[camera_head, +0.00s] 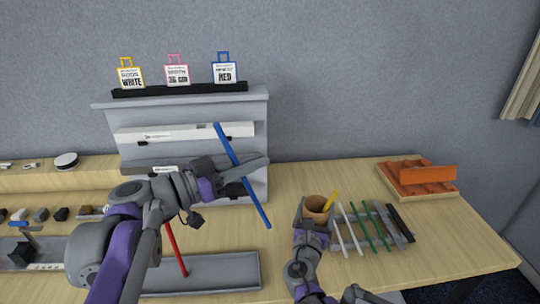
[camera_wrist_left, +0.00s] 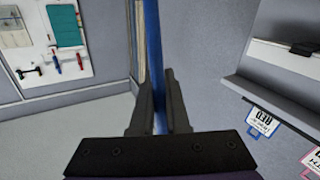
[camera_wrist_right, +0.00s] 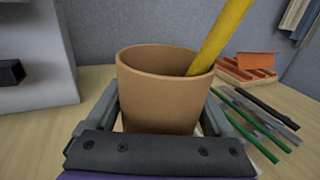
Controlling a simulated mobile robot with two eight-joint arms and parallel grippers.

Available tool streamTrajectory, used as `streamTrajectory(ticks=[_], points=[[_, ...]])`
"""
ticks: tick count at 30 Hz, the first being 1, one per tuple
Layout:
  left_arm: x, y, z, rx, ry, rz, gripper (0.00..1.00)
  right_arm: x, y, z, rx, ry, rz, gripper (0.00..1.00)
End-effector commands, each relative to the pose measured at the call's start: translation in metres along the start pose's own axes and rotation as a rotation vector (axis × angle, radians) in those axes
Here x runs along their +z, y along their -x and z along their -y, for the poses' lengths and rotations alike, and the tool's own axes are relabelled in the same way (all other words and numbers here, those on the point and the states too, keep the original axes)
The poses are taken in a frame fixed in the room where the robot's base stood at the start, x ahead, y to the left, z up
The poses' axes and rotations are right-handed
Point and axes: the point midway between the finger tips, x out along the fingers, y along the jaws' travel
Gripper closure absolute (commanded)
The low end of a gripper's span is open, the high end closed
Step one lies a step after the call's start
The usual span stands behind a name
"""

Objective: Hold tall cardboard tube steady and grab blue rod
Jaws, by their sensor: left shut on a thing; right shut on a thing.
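The cardboard tube (camera_head: 316,205) stands upright on the table with a yellow rod (camera_head: 333,199) leaning out of its mouth. My right gripper (camera_head: 313,218) is shut around the tube; the right wrist view shows the brown tube (camera_wrist_right: 160,95) between the fingers and the yellow rod (camera_wrist_right: 222,35). The blue rod (camera_head: 228,145) is tilted in the air in front of the grey shelf. My left gripper (camera_head: 250,172) is shut on the blue rod; it runs between the fingers in the left wrist view (camera_wrist_left: 152,50). The tube's lower part is hidden.
A rack (camera_head: 405,222) with white, green and dark rods lies right of the tube. An orange tray (camera_head: 415,185) is at the back right. A red rod (camera_head: 175,250) leans in a grey tray (camera_head: 215,270) at the front. Signs (camera_head: 225,73) top the grey shelf (camera_head: 255,115).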

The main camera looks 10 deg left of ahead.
Motion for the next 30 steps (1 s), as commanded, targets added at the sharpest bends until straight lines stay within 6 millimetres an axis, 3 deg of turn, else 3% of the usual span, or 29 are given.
streamTrajectory(ticks=[10, 11, 13, 23, 30], points=[[0.0, 0.004, 0.0, 0.0, 0.0, 0.0, 1.0, 0.0, 0.0, 0.0, 0.0, 0.0, 0.0, 0.68], [0.0, 0.004, 0.0, 0.0, 0.0, 0.0, 1.0, 0.0, 0.0, 0.0, 0.0, 0.0, 0.0, 0.12], [0.0, 0.004, 0.0, 0.0, 0.0, 0.0, 1.0, 0.0, 0.0, 0.0, 0.0, 0.0, 0.0, 0.0], [0.0, 0.004, 0.0, 0.0, 0.0, 0.0, 1.0, 0.0, 0.006, -0.001, 0.001, 0.0, 0.0, 0.0], [0.0, 0.004, 0.0, 0.0, 0.0, 0.0, 1.0, 0.0, 0.05, -0.001, 0.003, 0.0, 0.0, 0.0]])
